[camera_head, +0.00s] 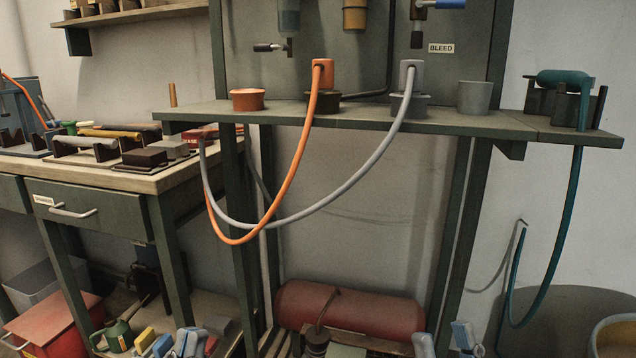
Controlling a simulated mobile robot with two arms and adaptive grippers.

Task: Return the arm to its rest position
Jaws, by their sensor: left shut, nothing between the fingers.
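My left gripper (154,343) shows at the bottom edge, left of centre, low in front of the workbench. My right gripper (443,341) shows at the bottom edge, right of centre. Its two fingertips stand apart with nothing seen between them. Most of both arms is below the picture.
A green shelf (350,120) carries cups and hose ends. An orange hose (285,185) and a grey hose (350,185) hang below it. A teal hose (566,220) hangs at right. A red tank (350,307) lies underneath. A workbench (150,182) stands left.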

